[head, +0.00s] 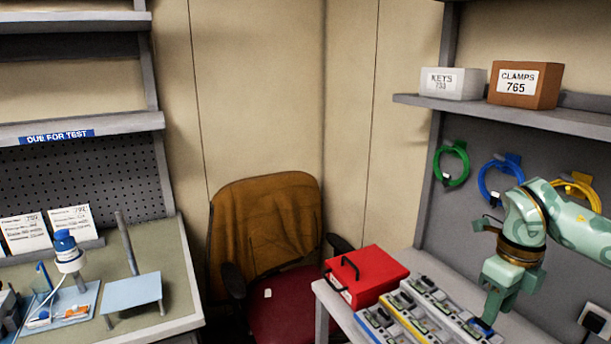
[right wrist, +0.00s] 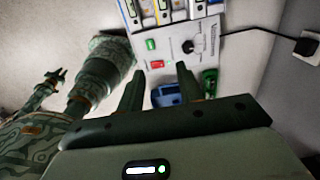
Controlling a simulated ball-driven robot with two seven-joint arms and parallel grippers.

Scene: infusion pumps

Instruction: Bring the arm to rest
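My right gripper (head: 487,316) hangs down over the right-hand bench in the head view, at the right end of a row of grey, yellow and blue units. In the right wrist view the right gripper (right wrist: 157,76) has its two fingers apart, with nothing visibly gripped. A blue item (right wrist: 166,95) and a green item (right wrist: 209,82) show beyond the fingers; whether a finger touches either I cannot tell. My left gripper (right wrist: 56,77) shows small and dim at the left of the right wrist view; its opening is unclear. The head view does not show it.
A red case (head: 365,275) stands left of the row of units (head: 425,305). A shelf (head: 540,118) with two labelled boxes and coiled hoses on the wall are behind my right arm. A chair (head: 265,250) stands between the benches. A black plug (right wrist: 308,47) shows on the wall.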

